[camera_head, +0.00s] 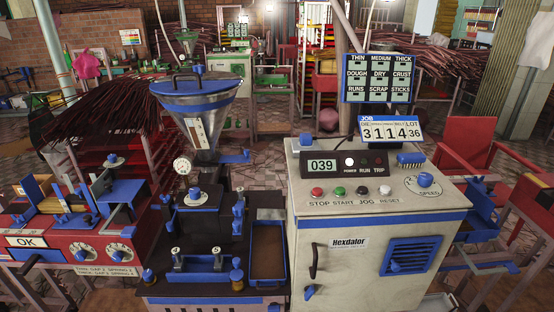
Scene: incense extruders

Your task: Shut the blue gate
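The grey hopper (201,103) with a blue rim and blue lid (197,84) stands above the dark extruder at centre left. A blue flat piece with a small knob, which looks like the blue gate (235,157), sticks out to the right below the hopper's neck. How far it is pulled out of the neck I cannot tell. A white round gauge (182,166) is to the left of the neck. Neither of my grippers shows in the head view.
The beige control cabinet (375,225) stands right of the extruder, with a 039 display (322,165), coloured buttons and a speed dial (424,180). A red bench (75,243) with dials is at the left. Red chairs (475,150) stand at the right.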

